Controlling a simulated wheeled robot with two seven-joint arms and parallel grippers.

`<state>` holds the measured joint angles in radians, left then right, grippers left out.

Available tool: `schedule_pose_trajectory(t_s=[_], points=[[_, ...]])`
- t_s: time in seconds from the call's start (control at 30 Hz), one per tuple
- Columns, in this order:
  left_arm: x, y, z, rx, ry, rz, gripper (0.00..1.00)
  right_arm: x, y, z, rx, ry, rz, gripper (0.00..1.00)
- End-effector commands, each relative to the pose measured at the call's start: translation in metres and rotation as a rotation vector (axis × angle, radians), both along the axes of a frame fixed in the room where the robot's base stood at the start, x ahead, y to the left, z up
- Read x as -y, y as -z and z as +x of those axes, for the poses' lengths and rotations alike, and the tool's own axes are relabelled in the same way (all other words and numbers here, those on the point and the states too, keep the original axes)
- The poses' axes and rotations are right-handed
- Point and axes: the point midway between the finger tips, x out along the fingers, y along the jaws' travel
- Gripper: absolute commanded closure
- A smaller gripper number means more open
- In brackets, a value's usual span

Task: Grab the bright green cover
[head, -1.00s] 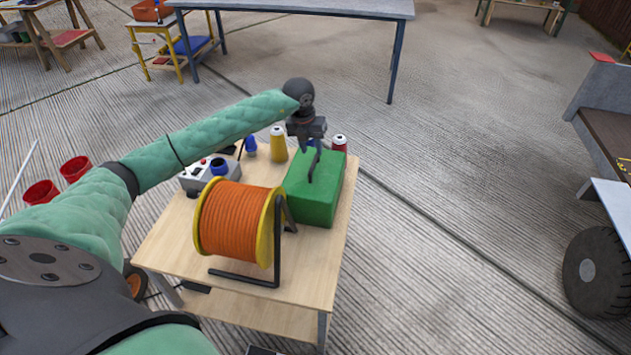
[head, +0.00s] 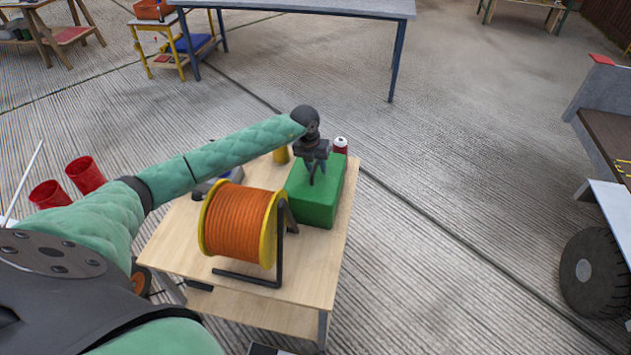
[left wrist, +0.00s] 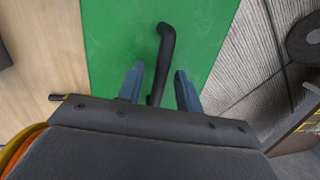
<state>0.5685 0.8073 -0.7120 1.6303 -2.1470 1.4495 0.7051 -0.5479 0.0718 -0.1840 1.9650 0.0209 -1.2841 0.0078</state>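The bright green cover (head: 316,205) is a box-like block with a dark bar handle on top, standing on the small wooden table. In the left wrist view the green cover (left wrist: 110,35) fills the middle, and its dark handle (left wrist: 166,45) runs between my fingers. My left gripper (head: 317,172) is right over the cover's top; in the left wrist view the left gripper (left wrist: 158,88) is open, one blue finger on each side of the handle. Contact with the handle cannot be told. My right gripper is not in view.
An orange cable reel (head: 238,225) on a black stand is close in front of the cover on the wooden table (head: 310,275). A red bottle with a white cap (head: 340,146) stands behind the cover. Red cups (head: 86,175) are at the left.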

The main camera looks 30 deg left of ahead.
Motion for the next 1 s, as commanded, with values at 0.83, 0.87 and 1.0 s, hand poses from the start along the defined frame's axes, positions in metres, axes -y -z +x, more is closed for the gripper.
schedule_pose_trajectory(t_s=[0.83,0.87,1.0], points=[[0.0001,0.0045,0.0003,0.000,0.000,0.001,1.00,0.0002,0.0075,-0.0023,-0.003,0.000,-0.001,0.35],[0.0001,0.0045,0.0003,0.000,0.000,0.001,1.00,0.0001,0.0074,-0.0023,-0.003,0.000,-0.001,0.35],[0.0000,0.0046,0.0003,0.000,0.000,0.001,1.00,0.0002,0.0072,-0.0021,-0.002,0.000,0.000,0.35]])
